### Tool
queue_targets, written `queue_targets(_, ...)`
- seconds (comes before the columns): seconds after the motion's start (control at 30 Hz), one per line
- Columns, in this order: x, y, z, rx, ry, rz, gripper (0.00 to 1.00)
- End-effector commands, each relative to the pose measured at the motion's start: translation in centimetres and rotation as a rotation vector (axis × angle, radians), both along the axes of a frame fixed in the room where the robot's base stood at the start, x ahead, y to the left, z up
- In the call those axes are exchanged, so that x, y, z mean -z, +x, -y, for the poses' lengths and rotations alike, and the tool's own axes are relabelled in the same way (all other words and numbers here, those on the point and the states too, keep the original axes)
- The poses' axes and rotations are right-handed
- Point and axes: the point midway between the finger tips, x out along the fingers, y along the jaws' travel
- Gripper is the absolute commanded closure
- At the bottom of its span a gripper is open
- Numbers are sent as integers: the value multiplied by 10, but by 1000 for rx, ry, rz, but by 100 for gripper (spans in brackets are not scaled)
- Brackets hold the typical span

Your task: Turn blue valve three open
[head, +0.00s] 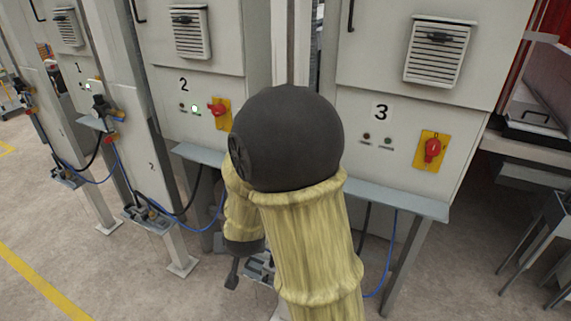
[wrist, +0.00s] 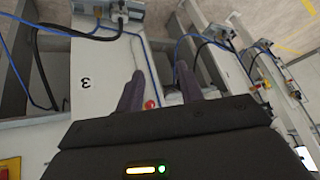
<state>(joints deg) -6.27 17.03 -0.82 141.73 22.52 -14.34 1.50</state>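Valve three is hidden behind my arm in the head view. In the wrist view a sideways 3 (wrist: 85,83) marks the pale panel beside my gripper (wrist: 160,68). My gripper's two dark purple fingers are spread apart. A small red knob (wrist: 150,104) and a pale fitting (wrist: 172,98) show between them, near their bases, probably part of valve three. The rest of it is covered by the gripper body, and no blue handle can be made out. I cannot tell whether the fingers touch anything. In the head view only a dark end of my gripper (head: 235,272) shows below the arm.
Cabinet 3 (head: 380,112) has a red switch on a yellow plate (head: 431,150); cabinet 2 has a similar switch (head: 217,113). Blue hoses (head: 207,225) and a floor-level metal block (head: 146,217) lie near the cabinet legs. Open floor (head: 110,275) is at lower left.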

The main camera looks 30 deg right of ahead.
Motion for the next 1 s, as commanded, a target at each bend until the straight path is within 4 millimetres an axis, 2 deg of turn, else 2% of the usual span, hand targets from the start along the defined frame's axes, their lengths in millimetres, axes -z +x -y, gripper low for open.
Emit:
queue_targets(0.1,-7,31,7,126,-29,112,63)
queue_targets(0.2,-10,50,18,234,-79,212,63)
queue_targets(0.37,-18,66,40,394,-204,368,63)
queue_targets(0.53,-35,64,62,532,-399,535,63)
queue_targets(0.7,-55,51,72,610,-593,677,63)
queue_targets(0.8,-62,45,74,629,-658,724,63)
queue_targets(1.0,-63,42,75,637,-681,742,63)
